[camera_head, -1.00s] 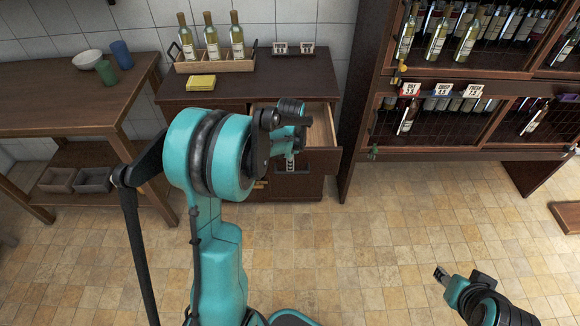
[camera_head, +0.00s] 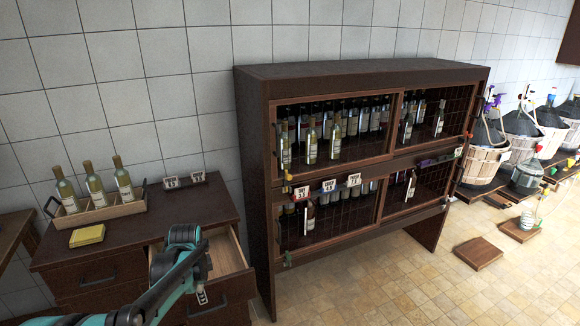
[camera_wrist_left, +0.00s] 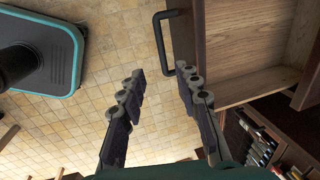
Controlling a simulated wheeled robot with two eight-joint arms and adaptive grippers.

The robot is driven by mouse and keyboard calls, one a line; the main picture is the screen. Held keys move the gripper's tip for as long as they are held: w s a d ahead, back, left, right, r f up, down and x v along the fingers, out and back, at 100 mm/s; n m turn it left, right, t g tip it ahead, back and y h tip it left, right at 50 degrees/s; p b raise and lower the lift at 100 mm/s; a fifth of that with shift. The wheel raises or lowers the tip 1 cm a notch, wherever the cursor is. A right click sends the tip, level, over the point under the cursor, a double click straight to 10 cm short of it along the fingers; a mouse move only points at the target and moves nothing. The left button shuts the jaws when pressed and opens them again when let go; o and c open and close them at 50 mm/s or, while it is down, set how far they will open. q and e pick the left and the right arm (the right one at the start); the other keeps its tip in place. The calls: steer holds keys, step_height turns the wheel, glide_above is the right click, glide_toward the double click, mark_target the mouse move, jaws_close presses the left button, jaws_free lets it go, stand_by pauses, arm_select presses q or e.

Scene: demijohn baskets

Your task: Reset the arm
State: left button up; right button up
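My left arm (camera_head: 172,285) comes in from the lower left in the head view, its wrist in front of the dark wooden cabinet. Its fingers are hard to make out there. In the left wrist view my left gripper (camera_wrist_left: 157,92) is open, its two fingers well apart with only floor between them. The pulled-out drawer (camera_wrist_left: 245,45) lies just right of the fingers, with its dark handle (camera_wrist_left: 163,45) ahead of them. The drawer (camera_head: 228,262) also shows in the head view, open and seemingly empty. My right gripper is out of view.
Three bottles stand in a wooden crate (camera_head: 112,211) on the cabinet, beside a yellow pad (camera_head: 87,236). A wine rack (camera_head: 262,200) stands right of the drawer. Basketed demijohns (camera_head: 484,163) line the far right. Tiled floor (camera_head: 400,290) is clear before the rack.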

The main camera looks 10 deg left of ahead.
arm_select(q)
steer(key=s+d+r+n+t, duration=0.2)
steer(key=s+d+r+n, duration=0.1)
steer(key=s+d+n, duration=0.2)
steer(key=s+d+r+n+t+h, duration=0.1)
steer(key=s+d+r+n+t, duration=0.2)
steer(key=s+d+n, duration=0.3)
steer(key=s+d, duration=0.4)
steer(key=s, duration=0.3)
steer(key=shift+s+d, duration=0.3)
steer(key=shift+s, duration=0.05)
